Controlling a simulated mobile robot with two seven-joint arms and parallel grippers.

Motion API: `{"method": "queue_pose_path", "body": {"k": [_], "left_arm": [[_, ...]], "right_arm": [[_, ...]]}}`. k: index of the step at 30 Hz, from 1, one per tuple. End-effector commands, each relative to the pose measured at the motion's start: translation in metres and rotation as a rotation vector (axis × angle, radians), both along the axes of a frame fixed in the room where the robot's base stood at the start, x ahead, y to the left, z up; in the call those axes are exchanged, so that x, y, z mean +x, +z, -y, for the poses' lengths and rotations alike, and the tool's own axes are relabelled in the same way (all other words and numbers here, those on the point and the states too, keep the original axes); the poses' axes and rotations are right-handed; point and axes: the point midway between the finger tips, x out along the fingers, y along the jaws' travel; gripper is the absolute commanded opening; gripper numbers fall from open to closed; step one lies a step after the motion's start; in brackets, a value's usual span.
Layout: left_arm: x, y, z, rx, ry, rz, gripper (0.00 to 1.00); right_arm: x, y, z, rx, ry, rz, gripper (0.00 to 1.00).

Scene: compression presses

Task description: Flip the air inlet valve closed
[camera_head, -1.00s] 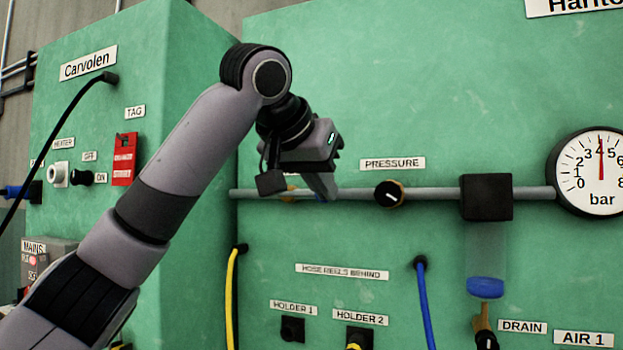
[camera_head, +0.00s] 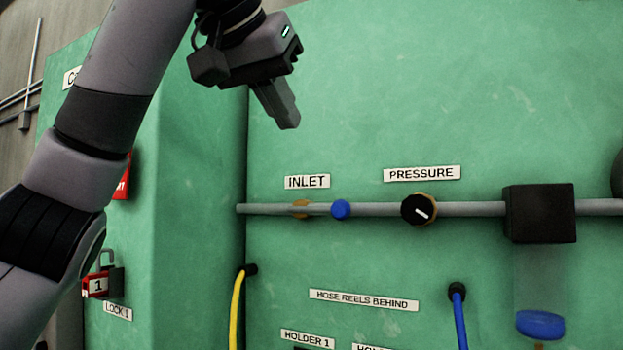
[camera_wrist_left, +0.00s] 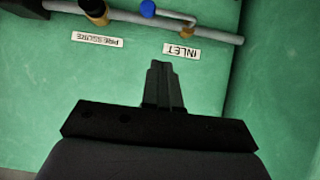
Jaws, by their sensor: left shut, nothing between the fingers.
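The air inlet valve has a small brass body (camera_head: 301,209) on the grey pipe, below the INLET label (camera_head: 307,182). Its blue handle end (camera_head: 340,209) shows to the right of the brass body, level with the pipe. In the left wrist view, the blue end (camera_wrist_left: 147,8) and the brass body (camera_wrist_left: 188,31) sit near the top edge, with a thin lever between them. My left gripper (camera_head: 288,118) is above the INLET label, apart from the valve, its fingers together and empty. The fingers (camera_wrist_left: 160,68) also show in the left wrist view. My right gripper is out of view.
To the right along the pipe (camera_head: 375,209) are a black pressure knob (camera_head: 419,209) and a black filter block (camera_head: 540,213). A yellow hose (camera_head: 236,308) and a blue hose (camera_head: 460,315) hang below. A green cabinet side (camera_head: 200,230) juts out at left.

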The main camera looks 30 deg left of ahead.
Motion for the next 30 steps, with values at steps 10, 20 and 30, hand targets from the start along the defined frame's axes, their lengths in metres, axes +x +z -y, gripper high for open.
{"method": "queue_pose_path", "body": {"k": [10, 20, 30], "left_arm": [[0.029, -0.019, -0.002, 0.000, 0.001, -0.004, 0.00], [0.086, -0.059, -0.006, 0.001, 0.000, -0.003, 0.00], [0.090, -0.092, -0.006, -0.001, -0.001, 0.000, 0.00]], "right_arm": [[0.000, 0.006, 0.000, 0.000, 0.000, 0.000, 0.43], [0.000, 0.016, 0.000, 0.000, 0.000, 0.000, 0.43], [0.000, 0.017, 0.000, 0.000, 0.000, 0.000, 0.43]]}}
